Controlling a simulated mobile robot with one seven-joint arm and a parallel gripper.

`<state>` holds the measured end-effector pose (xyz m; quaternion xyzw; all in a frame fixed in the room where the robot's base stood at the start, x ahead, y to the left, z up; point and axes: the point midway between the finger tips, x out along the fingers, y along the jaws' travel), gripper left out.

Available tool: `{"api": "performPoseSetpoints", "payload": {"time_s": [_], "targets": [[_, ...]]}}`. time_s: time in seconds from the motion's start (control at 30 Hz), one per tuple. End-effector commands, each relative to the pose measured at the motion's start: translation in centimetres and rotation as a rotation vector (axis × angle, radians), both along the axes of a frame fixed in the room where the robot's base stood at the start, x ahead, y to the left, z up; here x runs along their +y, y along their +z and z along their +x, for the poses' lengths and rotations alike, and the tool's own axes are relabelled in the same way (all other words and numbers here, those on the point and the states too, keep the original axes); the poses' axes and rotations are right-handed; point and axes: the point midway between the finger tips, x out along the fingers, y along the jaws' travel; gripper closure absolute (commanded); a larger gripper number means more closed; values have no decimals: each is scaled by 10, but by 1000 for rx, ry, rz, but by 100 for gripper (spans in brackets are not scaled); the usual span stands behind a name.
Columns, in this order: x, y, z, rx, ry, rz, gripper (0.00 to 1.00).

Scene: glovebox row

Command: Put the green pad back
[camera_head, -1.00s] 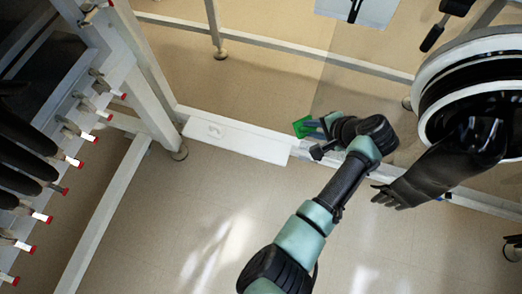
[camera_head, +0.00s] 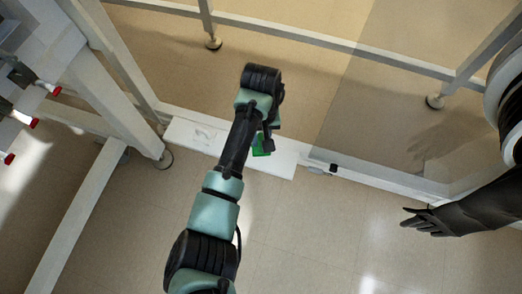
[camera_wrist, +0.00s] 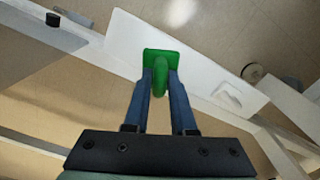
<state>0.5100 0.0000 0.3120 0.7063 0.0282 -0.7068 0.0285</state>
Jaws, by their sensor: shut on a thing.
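The green pad (camera_wrist: 160,62) has a flat plate and a rounded handle. In the wrist view the two blue fingers of my gripper (camera_wrist: 160,88) are shut on its handle. In the head view the green pad (camera_head: 262,146) shows only in part, beside my gripper (camera_head: 264,134), with my arm covering the rest. The pad appears over the right part of a white board (camera_head: 282,162). I cannot tell whether it touches the board. The board (camera_wrist: 205,62) also shows behind the pad in the wrist view.
A recessed handle shape (camera_wrist: 230,96) lies on the board's other end. A small black object (camera_head: 333,168) sits on the white rail right of the board. A black glove (camera_head: 440,217) hangs out at the right. A white frame leg (camera_head: 125,95) stands at the left.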

Motion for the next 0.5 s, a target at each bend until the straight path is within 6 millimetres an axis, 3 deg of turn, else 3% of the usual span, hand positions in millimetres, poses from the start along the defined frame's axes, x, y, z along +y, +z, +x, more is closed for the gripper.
{"api": "performPoseSetpoints", "payload": {"time_s": [0.03, 0.1, 0.3, 0.5], "targets": [[1, -17, 0, 1, 1, 2, 100], [1, -28, 0, 0, 0, 1, 100], [0, -42, 0, 0, -1, 1, 100], [1, -68, 0, -1, -1, 2, 100]]}}
